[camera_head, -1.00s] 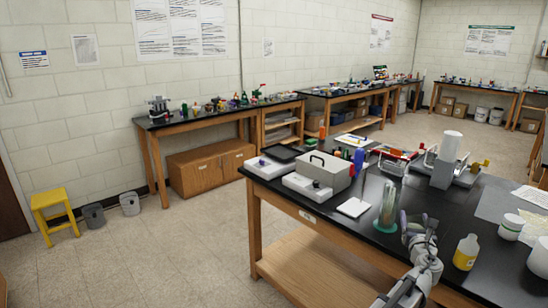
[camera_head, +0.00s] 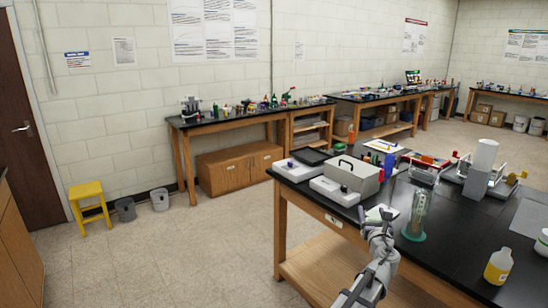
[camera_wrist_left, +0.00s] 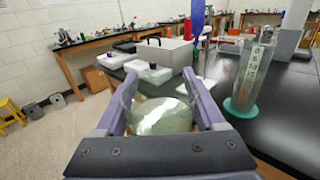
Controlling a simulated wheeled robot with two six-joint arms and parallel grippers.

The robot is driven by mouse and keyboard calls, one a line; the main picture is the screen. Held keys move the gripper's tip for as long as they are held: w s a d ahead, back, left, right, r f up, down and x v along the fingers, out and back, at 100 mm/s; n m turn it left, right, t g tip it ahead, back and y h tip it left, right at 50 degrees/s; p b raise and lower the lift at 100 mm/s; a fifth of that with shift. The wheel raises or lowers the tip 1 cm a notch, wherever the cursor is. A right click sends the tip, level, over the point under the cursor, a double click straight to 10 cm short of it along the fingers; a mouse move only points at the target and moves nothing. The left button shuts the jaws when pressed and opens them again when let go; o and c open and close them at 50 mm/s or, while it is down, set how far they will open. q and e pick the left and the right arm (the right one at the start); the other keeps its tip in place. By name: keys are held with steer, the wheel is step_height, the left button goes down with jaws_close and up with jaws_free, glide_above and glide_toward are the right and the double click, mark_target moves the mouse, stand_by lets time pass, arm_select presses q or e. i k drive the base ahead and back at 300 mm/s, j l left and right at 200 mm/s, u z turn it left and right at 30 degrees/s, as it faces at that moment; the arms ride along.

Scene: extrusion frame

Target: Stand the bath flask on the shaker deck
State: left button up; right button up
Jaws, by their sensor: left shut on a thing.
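My left gripper (camera_wrist_left: 160,108) is shut on a clear, greenish glass flask (camera_wrist_left: 163,118), which sits between the two purple-grey fingers in the left wrist view. In the head view the gripper (camera_head: 379,222) is at the bench's front edge, left of the tall glass cylinder, and it hides most of the flask. I cannot tell for sure which unit is the shaker deck. My right gripper is not in view.
A tall glass cylinder (camera_head: 416,213) on a green base stands right of my gripper. A grey box with a handle (camera_head: 353,175) stands beside the white units. A yellow-filled bottle (camera_head: 498,267) is at the right. Open floor lies left of the bench (camera_head: 335,223).

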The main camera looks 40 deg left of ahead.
mark_target(311, 156)
steer(key=u, duration=2.35)
steer(key=i+l, duration=0.2)
steer(key=i, duration=0.2)
steer(key=i+l, duration=0.25)
steer(key=i, duration=0.2)
steer(key=i+l, duration=0.2)
steer(key=i, duration=0.2)
steer(key=i+l, duration=0.25)
steer(key=i, duration=1.9)
steer(key=z, duration=2.35)
